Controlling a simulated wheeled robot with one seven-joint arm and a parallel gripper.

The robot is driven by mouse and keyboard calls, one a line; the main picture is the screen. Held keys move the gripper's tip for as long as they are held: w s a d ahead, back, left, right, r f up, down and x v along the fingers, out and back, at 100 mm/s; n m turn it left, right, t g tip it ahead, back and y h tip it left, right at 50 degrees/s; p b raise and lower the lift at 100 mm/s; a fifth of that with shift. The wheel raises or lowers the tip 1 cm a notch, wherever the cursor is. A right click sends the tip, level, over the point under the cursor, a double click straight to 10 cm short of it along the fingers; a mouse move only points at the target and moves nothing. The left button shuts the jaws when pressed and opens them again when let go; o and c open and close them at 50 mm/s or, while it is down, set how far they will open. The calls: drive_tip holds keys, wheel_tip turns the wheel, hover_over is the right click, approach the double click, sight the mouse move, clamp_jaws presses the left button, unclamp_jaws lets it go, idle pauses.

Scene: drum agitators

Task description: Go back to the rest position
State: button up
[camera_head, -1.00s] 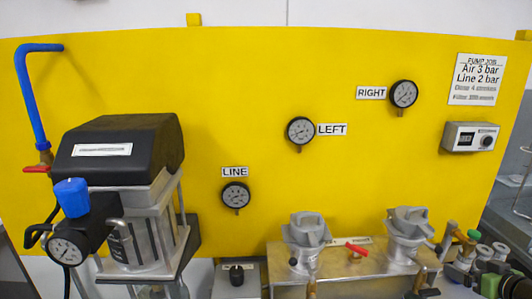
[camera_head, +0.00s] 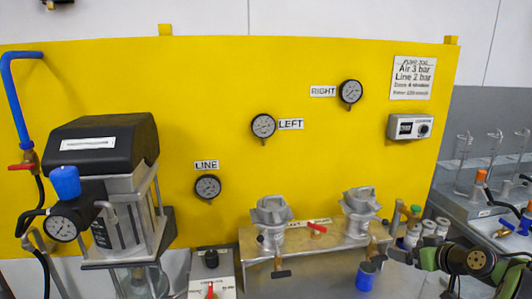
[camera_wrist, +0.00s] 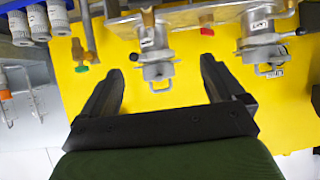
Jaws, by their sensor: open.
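My gripper (camera_wrist: 160,68) is open and empty in the wrist view. Its two dark fingers stand wide apart, with the yellow panel and grey metal fittings beyond them. No object is between the fingers. In the head view, part of my green and black arm (camera_head: 470,262) shows at the lower right, in front of the bench.
The yellow panel (camera_head: 240,90) carries gauges. A black-topped pump (camera_head: 105,145) stands at left. Two grey clamp fittings (camera_head: 272,212) sit on a metal box (camera_head: 300,240). A blue cup (camera_head: 366,275) is below. Glassware stands on a grey bench (camera_head: 460,210) at right.

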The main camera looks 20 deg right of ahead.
drive_tip(key=a+r+n+g, duration=0.1)
drive_tip(key=a+r+g, duration=0.15)
drive_tip(key=a, duration=1.05)
drive_tip(key=a+r+n+g, duration=0.1)
drive_tip(key=a+r, duration=0.3)
drive_tip(key=a, duration=0.8)
drive_tip(key=s+a+r+g, duration=0.1)
drive_tip(key=s+a+g, duration=0.1)
drive_tip(key=s+a, duration=0.75)
drive_tip(key=s+a+f, duration=0.1)
drive_tip(key=s+a, duration=0.1)
drive_tip(key=s, duration=0.4)
drive_tip(key=s+a+f+m, duration=0.1)
drive_tip(key=s+a+f, duration=0.1)
drive_tip(key=s, duration=0.5)
drive_tip(key=shift+s+f+m+g, duration=0.15)
drive_tip(key=shift+s+m+g, duration=0.05)
drive_tip(key=shift+m+g, duration=0.15)
drive_tip(key=shift+c, duration=0.2)
